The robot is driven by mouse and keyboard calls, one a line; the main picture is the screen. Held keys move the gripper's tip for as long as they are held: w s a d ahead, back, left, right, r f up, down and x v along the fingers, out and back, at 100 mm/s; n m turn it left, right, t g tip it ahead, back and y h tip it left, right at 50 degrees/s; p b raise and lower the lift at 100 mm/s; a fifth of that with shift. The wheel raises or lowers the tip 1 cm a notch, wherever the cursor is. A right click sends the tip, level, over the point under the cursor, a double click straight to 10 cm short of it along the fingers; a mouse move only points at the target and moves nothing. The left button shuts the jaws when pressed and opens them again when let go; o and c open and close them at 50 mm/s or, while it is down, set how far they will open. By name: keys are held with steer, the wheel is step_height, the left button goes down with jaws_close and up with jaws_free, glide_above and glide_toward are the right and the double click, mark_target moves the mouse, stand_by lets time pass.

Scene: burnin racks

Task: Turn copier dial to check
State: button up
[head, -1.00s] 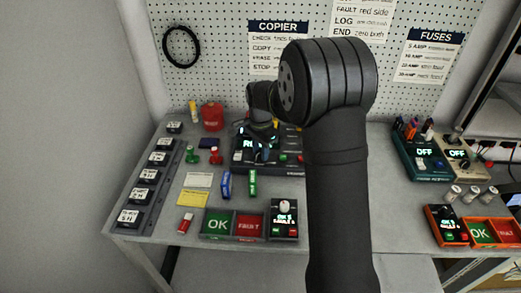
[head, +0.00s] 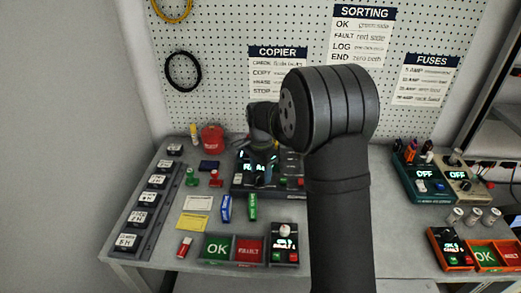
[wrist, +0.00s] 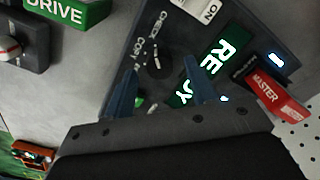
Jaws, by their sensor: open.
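The copier (head: 283,187) is a dark box at the back middle of the bench, partly hidden by my arm in the head view. In the wrist view its panel (wrist: 128,42) carries a lit green READY display (wrist: 210,65) and white labels, among them CHECK and COPY. A dark round dial (wrist: 155,66) sits beside these labels; its pointer is too dark to read. My gripper (head: 262,172) is over the copier, pointing down. In the wrist view my gripper (wrist: 161,66) is open, with its blue fingers on either side of the dial; contact cannot be told.
A red MASTER block (wrist: 278,96) stands at the panel's edge, near the right finger. A green DRIVE block (wrist: 68,10) lies beside the copier. Stamps (head: 214,178), cards (head: 194,221) and an OK/FAULT tray (head: 233,262) lie in front and left.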

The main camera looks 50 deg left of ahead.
mark_target(261, 176)
step_height(261, 176, up, 16)
stand_by(0.3)
stand_by(0.5)
step_height(261, 176, down, 17)
steer(key=shift+f, duration=0.15)
stand_by(0.5)
